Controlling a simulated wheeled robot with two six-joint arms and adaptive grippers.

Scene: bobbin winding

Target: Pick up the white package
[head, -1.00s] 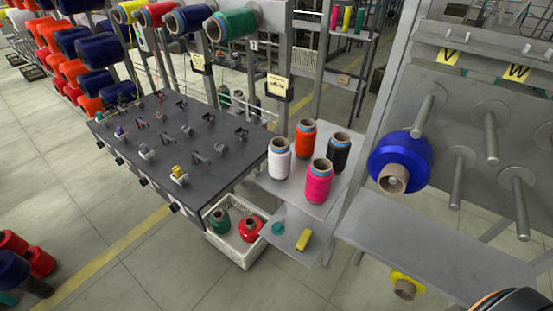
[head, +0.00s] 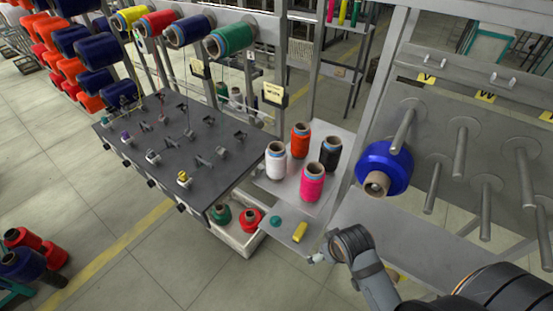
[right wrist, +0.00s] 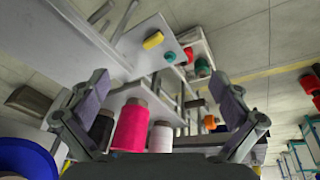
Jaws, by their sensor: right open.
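My left gripper is not in view.
A lower shelf holds a yellow piece (head: 300,232) and a teal one. A blue bobbin (head: 385,168) hangs on a peg at the right. A dark machine table (head: 205,125) lies left.

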